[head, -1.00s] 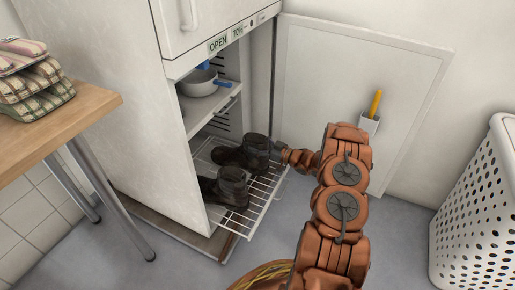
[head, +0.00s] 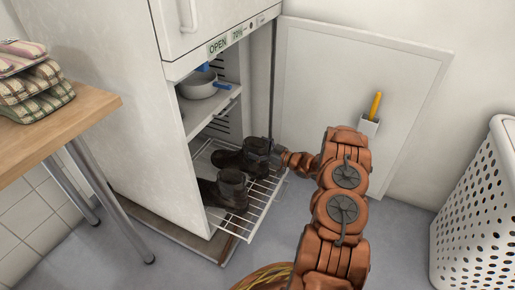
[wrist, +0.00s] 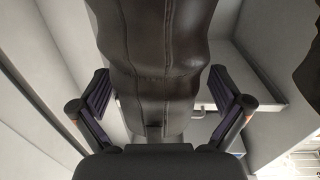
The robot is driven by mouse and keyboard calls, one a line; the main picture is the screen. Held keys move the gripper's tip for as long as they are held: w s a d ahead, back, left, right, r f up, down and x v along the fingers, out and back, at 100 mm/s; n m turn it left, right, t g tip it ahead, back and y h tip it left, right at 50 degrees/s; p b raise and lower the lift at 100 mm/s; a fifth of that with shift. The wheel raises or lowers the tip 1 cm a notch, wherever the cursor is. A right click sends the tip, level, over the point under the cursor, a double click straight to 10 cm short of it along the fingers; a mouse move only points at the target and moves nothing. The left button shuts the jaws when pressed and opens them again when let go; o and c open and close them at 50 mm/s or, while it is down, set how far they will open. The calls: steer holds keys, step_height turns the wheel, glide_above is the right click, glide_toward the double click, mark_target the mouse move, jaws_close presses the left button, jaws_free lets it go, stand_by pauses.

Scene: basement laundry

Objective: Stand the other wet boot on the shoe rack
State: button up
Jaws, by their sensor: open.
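Two dark boots stand side by side on the white wire rack (head: 238,226) at the bottom of the open white cabinet. The far boot (head: 243,158) has its shaft beside my gripper (head: 274,149). The near boot (head: 232,186) stands closer to the front, apart from my gripper. In the wrist view, the far boot's dark leather shaft (wrist: 155,60) rises between my two spread fingers, with a visible gap at least on the right side. A dark shape at the right edge is probably the near boot (wrist: 308,75). The far boot's sole is hidden in the wrist view.
A shelf above holds a white pot (head: 198,84) with a blue handle. The open cabinet door (head: 350,85) stands behind my arm. A wooden table (head: 60,120) with folded cloths is at left, a white perforated basket (head: 480,215) at right.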

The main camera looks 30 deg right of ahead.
steer(key=p+v, duration=0.3)
steer(key=v, duration=0.9)
steer(key=shift+p, duration=0.3)
